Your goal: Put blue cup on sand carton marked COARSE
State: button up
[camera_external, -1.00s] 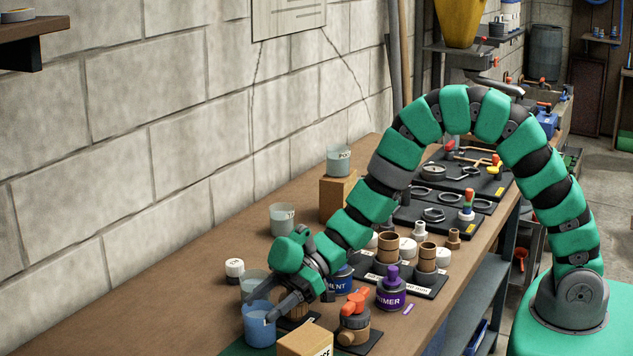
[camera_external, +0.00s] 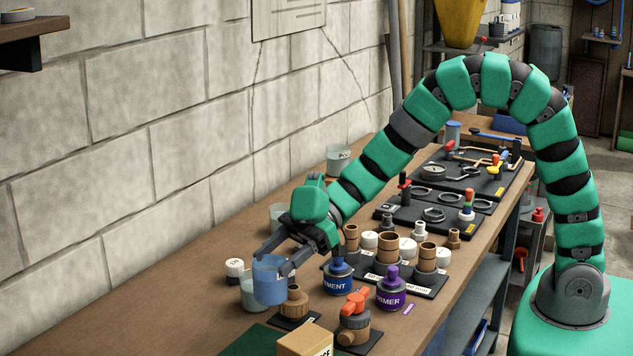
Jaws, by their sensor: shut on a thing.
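The blue cup (camera_external: 270,282) is upright between the fingers of my gripper (camera_external: 275,258), which is shut on it. A cardboard carton (camera_external: 305,342) stands at the bottom edge of the view, to the right of and nearer than the cup. Its label is cut off by the frame; only the end letters, seemingly "CE", show. I cannot make out a carton marked COARSE.
A brown valve with a red handle (camera_external: 354,316), a blue cement can (camera_external: 338,277) and a purple primer can (camera_external: 391,292) stand right of the cup. A white-capped jar (camera_external: 235,270) is to its left. The bench (camera_external: 150,318) is clear at the lower left.

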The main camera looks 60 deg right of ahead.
jog(key=s+d+r+n+g+b, duration=0.2)
jog(key=s, duration=0.9)
jog(key=s+d+r+n+g+b, duration=0.1)
jog(key=s+d+r+g, duration=0.15)
jog(key=s, duration=0.85)
jog(key=shift+t+y, duration=0.25)
jog(key=shift+y, duration=0.05)
jog(key=shift+w+a+f+p, duration=0.35)
jog(key=shift+w+a+f, duration=0.6)
jog(key=shift+w+a, duration=0.9)
jog(key=shift+w+a+f+p, duration=0.3)
jog(key=shift+w+a+f, duration=0.65)
jog(key=shift+w+a, duration=0.95)
jog(key=shift+w+a+f+p, duration=0.35)
jog(key=shift+w+a+f, duration=0.85)
jog(key=shift+w, duration=1.05)
jog(key=shift+a+r, duration=0.2)
jog(key=o, duration=1.4)
